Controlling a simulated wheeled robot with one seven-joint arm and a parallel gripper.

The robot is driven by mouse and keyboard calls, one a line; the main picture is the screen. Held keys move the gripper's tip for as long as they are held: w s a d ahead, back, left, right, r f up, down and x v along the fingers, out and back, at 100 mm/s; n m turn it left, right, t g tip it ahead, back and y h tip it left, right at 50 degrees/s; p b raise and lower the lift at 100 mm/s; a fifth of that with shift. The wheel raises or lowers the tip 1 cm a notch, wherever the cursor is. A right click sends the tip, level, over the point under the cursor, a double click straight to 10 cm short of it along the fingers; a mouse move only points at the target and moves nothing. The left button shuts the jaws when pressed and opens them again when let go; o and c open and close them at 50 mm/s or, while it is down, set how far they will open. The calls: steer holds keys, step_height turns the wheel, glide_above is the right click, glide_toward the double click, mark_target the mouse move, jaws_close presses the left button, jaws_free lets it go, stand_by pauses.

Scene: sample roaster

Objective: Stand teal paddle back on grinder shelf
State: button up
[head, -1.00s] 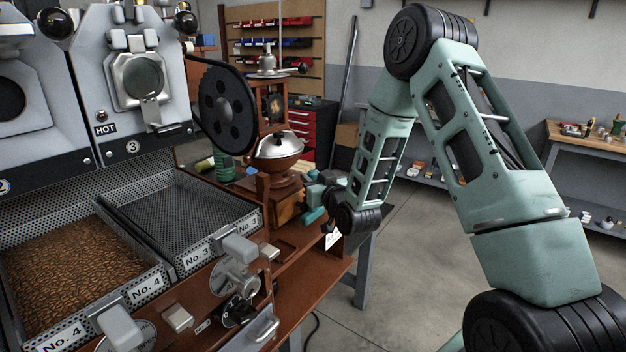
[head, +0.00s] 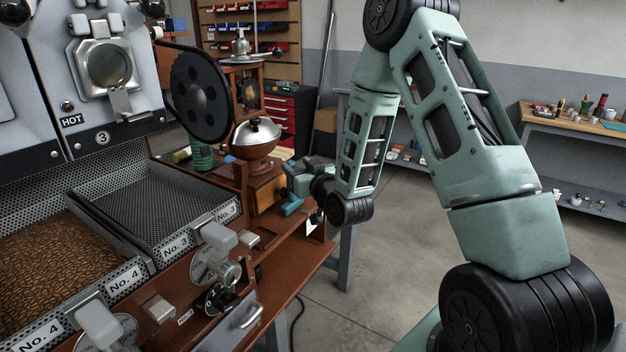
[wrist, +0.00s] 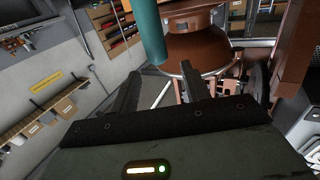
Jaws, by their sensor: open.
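A teal cylindrical piece, which looks like part of the paddle (wrist: 148,30), shows at the top of the wrist view. Its near end appears between and just beyond the fingertips. In the head view a small teal piece (head: 291,207) shows just below my gripper (head: 298,180), beside the grinder's wooden body. My gripper (wrist: 158,72) is open, with its two dark fingers apart. I cannot tell whether it touches the teal piece. The grinder (head: 257,140) has a copper bowl and silver dome, standing on brown wood. The paddle's full shape and its footing are hidden.
Bean trays (head: 165,205) and a roaster with a black wheel (head: 201,98) stand at left. A silver drawer handle (head: 246,312) sticks out at the bench front. A side bench (head: 575,125) is at far right. Open floor lies right of the bench.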

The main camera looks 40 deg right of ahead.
steer(key=s+a+p, duration=0.1)
steer(key=s+p, duration=0.6)
steer(key=p, duration=0.3)
steer(key=shift+s+p, duration=0.3)
steer(key=shift+p, duration=0.1)
stand_by(0.4)
